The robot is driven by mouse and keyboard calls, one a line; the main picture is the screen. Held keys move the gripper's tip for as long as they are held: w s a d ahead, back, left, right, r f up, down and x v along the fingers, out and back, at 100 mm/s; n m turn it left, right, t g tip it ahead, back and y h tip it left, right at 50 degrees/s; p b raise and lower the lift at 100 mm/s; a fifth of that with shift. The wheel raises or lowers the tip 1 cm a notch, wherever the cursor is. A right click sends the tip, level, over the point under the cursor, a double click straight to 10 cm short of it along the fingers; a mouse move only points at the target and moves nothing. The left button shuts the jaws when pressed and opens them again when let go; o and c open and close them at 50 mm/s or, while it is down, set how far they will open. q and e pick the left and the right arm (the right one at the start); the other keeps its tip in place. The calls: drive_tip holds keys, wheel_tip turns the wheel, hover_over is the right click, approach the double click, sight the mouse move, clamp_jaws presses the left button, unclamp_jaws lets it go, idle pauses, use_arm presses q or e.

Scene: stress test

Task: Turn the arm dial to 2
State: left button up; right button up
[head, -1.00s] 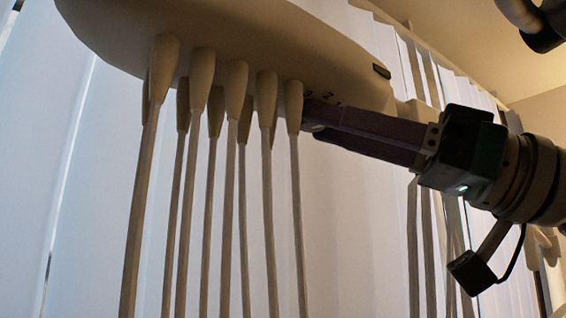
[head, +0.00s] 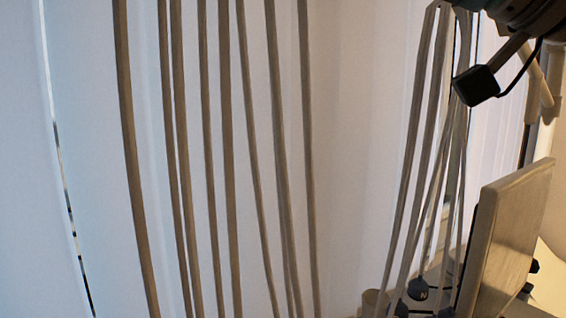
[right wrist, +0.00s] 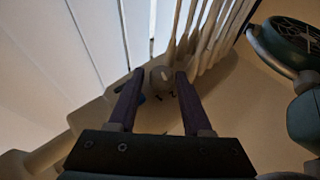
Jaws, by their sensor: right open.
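A small round pale knob (right wrist: 163,78), which looks like the arm dial, shows in the right wrist view on the underside of a beige housing (right wrist: 215,110). Small dark digits are printed beside it, and a 2 seems readable. My right gripper (right wrist: 159,74) is open, with its two dark purple fingers on either side of the knob. I cannot tell whether they touch it. The dial's pointer setting is too small to read. In the head view the dial and the right fingers are out of frame. My left gripper is not in view.
Several long hoses (head: 228,160) hang across the head view, with another bundle (head: 425,140) further right. A flat panel (head: 505,240) stands at the lower right, with dark knobs (head: 418,288) beside it. Pale vertical blinds (head: 90,130) fill the background.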

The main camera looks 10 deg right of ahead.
drive_tip(key=d+f+n+g+y+b, duration=0.2)
drive_tip(key=d+f+n+g+b, duration=0.25)
drive_tip(key=d+g+b, duration=0.35)
drive_tip(key=w+a+f+m+t+h+b, duration=0.2)
drive_tip(key=w+a+f+m+t+h, duration=0.3)
drive_tip(key=w+f+m+t, duration=0.55)
wheel_tip(320, 180, down, 18)
drive_tip(key=s+m+t+h+b, duration=0.1)
drive_tip(key=m+t+h, duration=0.3)
drive_tip(key=h, duration=0.7)
drive_tip(key=shift+s+r+m+b, duration=0.15)
drive_tip(key=shift+s+m+b, duration=0.2)
drive_tip(key=shift+s+m, duration=0.25)
drive_tip(key=shift+r+t, duration=0.1)
drive_tip(key=shift+t, duration=0.25)
